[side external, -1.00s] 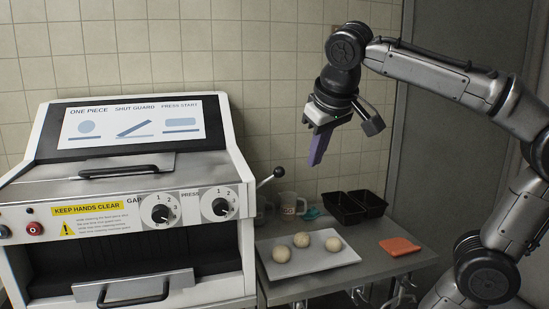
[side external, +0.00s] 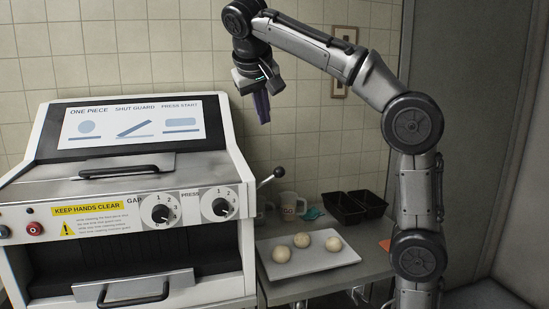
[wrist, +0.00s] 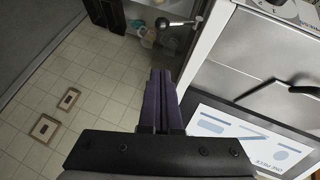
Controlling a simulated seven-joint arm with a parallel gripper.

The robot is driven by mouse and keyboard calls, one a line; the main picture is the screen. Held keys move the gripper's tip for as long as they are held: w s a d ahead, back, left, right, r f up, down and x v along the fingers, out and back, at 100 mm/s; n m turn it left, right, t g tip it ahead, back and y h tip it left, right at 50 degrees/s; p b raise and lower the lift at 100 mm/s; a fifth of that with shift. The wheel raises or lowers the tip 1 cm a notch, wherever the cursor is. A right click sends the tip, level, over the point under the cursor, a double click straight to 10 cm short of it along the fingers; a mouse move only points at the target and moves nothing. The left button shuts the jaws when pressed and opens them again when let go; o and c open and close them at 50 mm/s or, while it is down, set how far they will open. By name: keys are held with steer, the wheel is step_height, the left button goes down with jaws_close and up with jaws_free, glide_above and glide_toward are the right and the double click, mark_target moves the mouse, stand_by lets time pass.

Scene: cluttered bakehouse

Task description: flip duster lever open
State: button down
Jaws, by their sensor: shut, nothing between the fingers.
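A lever with a dark ball knob (side external: 279,173) sticks out from the right side of the white dough machine (side external: 246,215), its rod slanting up to the right. It is the only such lever in sight; no label on it can be read. In the wrist view the lever's knob (wrist: 162,23) shows beyond the fingertips, near the top. My gripper (side external: 264,119) has purple fingers that point down, well above the lever and apart from it. In the wrist view the fingers of my gripper (wrist: 161,73) are together and empty.
A metal side table carries a tray (side external: 285,270) with dough balls, a mug (side external: 289,205) close to the lever, and black tins (side external: 345,208). Knobs (side external: 220,204) and a black handle (side external: 120,171) are on the machine's front. Air above the table is free.

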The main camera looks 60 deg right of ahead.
glide_above(268, 179)
steer(key=f, duration=0.7)
steer(key=shift+s+d+f, duration=0.1)
steer(key=shift+d+f, duration=0.1)
steer(key=shift+f, duration=0.2)
steer(key=shift+s+d+f, duration=0.1)
steer(key=shift+s+f, duration=0.1)
steer(key=shift+f, duration=0.45)
steer(key=shift+s+f, duration=0.25)
steer(key=shift+f, duration=0.35)
steer(key=shift+s+d+f, duration=0.1)
steer(key=shift+s+f, duration=0.1)
steer(key=shift+f, duration=0.45)
steer(key=shift+s, duration=0.1)
